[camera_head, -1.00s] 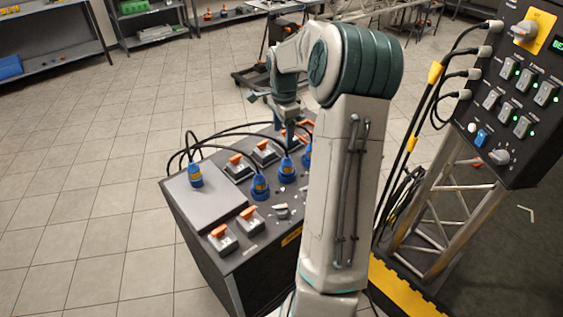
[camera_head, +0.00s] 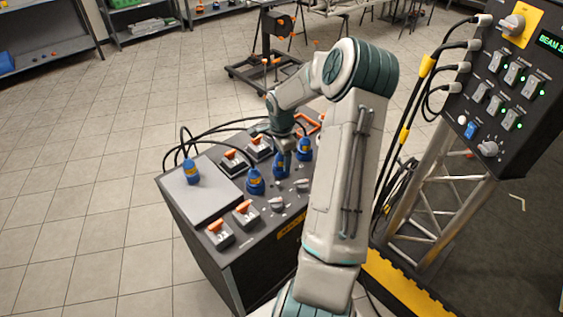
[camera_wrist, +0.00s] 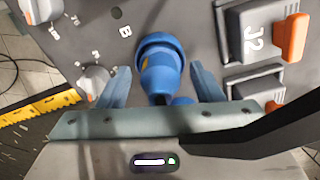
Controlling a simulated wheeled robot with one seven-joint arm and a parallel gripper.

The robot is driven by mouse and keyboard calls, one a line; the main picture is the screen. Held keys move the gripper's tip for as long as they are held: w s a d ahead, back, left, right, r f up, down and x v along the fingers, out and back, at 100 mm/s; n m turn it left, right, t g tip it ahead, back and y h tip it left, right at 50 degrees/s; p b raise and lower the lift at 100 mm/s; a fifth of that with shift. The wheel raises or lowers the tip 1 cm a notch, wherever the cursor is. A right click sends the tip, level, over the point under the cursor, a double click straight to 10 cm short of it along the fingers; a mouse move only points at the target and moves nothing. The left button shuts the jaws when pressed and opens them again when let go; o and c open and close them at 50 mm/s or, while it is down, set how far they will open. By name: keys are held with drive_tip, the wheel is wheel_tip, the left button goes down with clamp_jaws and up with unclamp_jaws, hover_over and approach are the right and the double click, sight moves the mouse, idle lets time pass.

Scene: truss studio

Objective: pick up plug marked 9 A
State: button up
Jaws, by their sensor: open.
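Several blue plugs stand on the dark sloping panel box (camera_head: 245,270). One blue plug (camera_head: 282,168) is in the middle, directly below my gripper (camera_head: 284,152). In the wrist view this blue plug (camera_wrist: 161,72) sits upright in a blue collar by the letter B, between the two open fingers of my gripper (camera_wrist: 161,82). Gaps show on both sides. Other plugs are to its left (camera_head: 255,181) and right (camera_head: 304,148), and one (camera_head: 192,174) is on a grey raised plate. No 9 A marking is readable.
Grey switches with orange levers (camera_head: 245,213) surround the plugs, and one marked J2 (camera_wrist: 262,38) is close beside the fingers. Knobs (camera_wrist: 95,80) lie on the other side. Black cables (camera_head: 215,130) arch behind. A truss stand with a control panel (camera_head: 500,95) is at right.

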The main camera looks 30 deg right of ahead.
drive_tip(key=shift+f, duration=0.1)
drive_tip(key=c, duration=1.2)
drive_tip(key=shift+o, duration=0.3)
drive_tip(key=shift+r, duration=0.2)
